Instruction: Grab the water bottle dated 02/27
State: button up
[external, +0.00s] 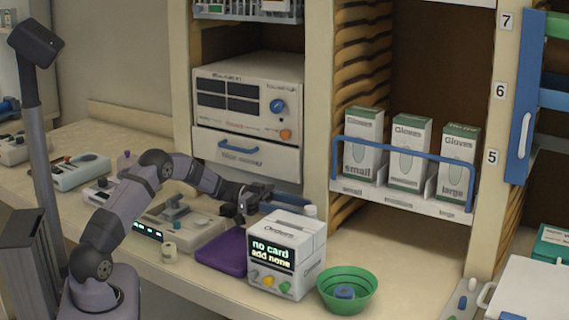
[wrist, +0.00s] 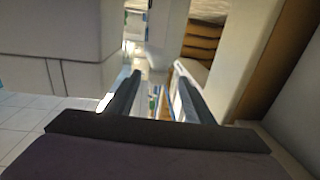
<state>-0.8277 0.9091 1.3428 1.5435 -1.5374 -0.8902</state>
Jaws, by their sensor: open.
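My gripper (external: 287,202) is open and empty in the external view, above the counter behind the white box with the lit display. Its two fingers also show in the wrist view (wrist: 156,72), apart with nothing clear between them. No bottle with a readable 02/27 date shows in either view. A small white cap-like top (external: 310,211) sticks up behind the white box, close to the gripper; what it belongs to is hidden.
The white box (external: 286,262) reads "no card add none". A green bowl (external: 347,287) holds a blue item. A purple pad (external: 222,251) lies left of the box. Glove boxes (external: 410,151) stand on a shelf behind a blue rail (external: 402,150).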

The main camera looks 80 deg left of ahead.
aim_at(310, 207)
jog(key=p+x, duration=0.1)
jog(key=x, duration=0.3)
jog(key=shift+s+d+r+p, duration=0.1)
jog(key=shift+d+p, duration=0.1)
jog(key=shift+p, duration=0.2)
jog(key=shift+w+d, duration=0.25)
jog(key=shift+w, duration=0.1)
grip_shut()
